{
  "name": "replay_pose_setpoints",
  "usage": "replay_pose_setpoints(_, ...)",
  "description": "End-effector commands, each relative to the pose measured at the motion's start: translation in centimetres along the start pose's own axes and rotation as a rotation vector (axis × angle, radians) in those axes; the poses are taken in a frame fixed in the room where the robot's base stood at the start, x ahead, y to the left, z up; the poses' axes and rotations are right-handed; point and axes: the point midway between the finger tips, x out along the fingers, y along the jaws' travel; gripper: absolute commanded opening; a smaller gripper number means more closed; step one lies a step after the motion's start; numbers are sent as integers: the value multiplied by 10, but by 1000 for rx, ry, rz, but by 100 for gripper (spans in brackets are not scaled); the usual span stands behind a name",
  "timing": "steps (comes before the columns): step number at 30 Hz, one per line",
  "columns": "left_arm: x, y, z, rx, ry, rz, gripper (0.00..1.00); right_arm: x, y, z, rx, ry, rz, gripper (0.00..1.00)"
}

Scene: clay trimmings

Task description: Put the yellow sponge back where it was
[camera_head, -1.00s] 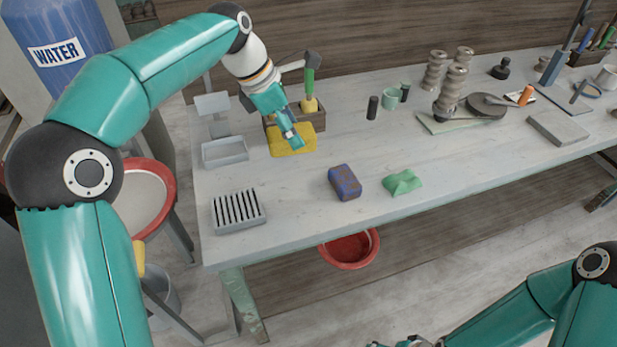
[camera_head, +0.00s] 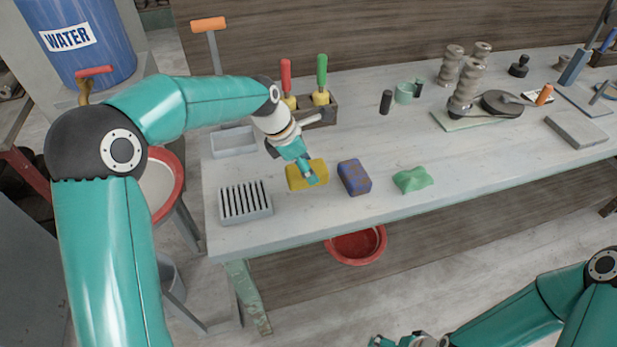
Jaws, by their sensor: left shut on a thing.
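The yellow sponge (camera_head: 296,178) is at the front left part of the table, between the slotted grey rack and the blue-purple sponge. My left gripper (camera_head: 308,176) reaches down onto it from behind and is shut on it, covering part of its top. I cannot tell whether the sponge touches the table. My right gripper (camera_head: 408,342) is low at the bottom edge, in front of and below the table, and partly cut off; its fingers are unclear.
The slotted rack (camera_head: 245,203) stands left of the yellow sponge. The blue-purple sponge (camera_head: 354,177) is close on its right, then a green sponge (camera_head: 413,179). Behind are a grey tray (camera_head: 234,142) and a wooden tool box (camera_head: 318,112). The table's middle is clear.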

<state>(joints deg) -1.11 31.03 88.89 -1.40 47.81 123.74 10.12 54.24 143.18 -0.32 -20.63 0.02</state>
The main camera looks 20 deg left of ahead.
Motion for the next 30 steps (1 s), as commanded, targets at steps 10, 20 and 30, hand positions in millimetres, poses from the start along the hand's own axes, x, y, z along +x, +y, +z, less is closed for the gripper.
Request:
replay_pose_setpoints(10, 37, 0, -16, -2, 1, -2, 36, -1, 0, 0, 0, 0, 0, 100)
replay_pose_setpoints(20, 39, 0, -18, -2, 0, 0, 61, 0, 0, 0, 0, 0, 0, 100)
replay_pose_setpoints(30, 39, 0, -18, -2, 0, 0, 84, -1, 0, 0, 0, 0, 0, 100)
